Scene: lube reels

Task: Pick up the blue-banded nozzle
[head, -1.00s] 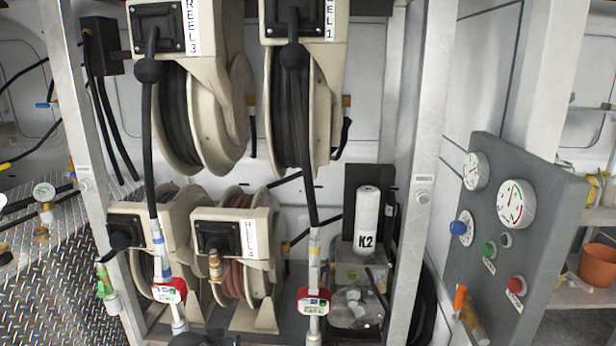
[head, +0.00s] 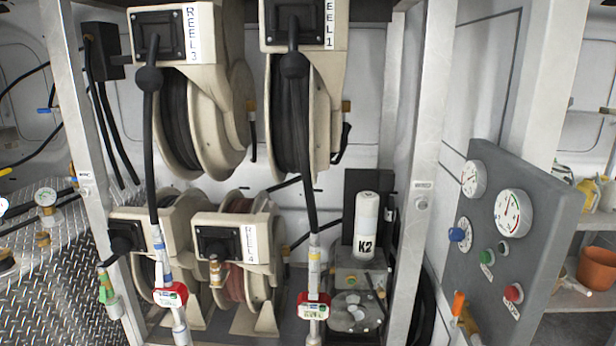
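The blue-banded nozzle (head: 161,252) hangs at the lower left, at the end of the black hose from the reel marked REEL 3. It has a pale body with a blue band, a red-rimmed meter (head: 171,296) with a small display, and a pale lower part running down to the bottom edge. It tilts slightly, its lower end to the right. Neither of my grippers shows in the head view.
Upright metal posts (head: 419,190) frame the reels. A lower reel marked REEL 4 (head: 228,238) stands behind and between the nozzles. A gauge panel (head: 478,255) stands at the right.

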